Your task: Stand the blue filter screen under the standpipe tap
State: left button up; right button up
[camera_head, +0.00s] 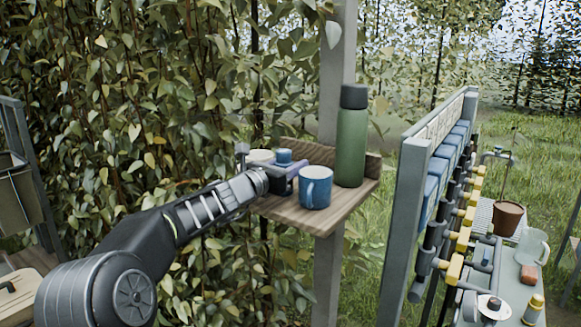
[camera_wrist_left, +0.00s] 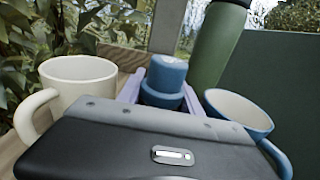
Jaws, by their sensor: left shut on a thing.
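My left gripper (camera_head: 287,170) is over the small wooden shelf on the post, shut on a small blue stepped cylinder, which I take to be the blue filter screen (camera_head: 284,155). In the left wrist view the filter screen (camera_wrist_left: 167,74) stands upright between the pale fingers of the gripper (camera_wrist_left: 160,97). I cannot tell whether its base touches the shelf. What looks like the standpipe tap (camera_head: 497,154) is at the right, beyond the valve rack, with a brown pot (camera_head: 507,217) below it. My right gripper is not in view.
A blue mug (camera_head: 316,187) and green bottle (camera_head: 351,140) stand right of the gripper on the shelf (camera_head: 318,218). A white mug (camera_wrist_left: 78,80) is close on its left. The valve rack (camera_head: 407,210) and a bench with a glass jug (camera_head: 532,247) stand at the right.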

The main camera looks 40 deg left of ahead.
pick_arm(q)
jog(key=o, duration=0.9)
jog(key=shift+f, duration=0.1)
jog(key=shift+o, duration=0.9)
jog(key=s+b, duration=0.3)
jog(key=s, duration=0.9)
jog(key=shift+d, duration=0.15)
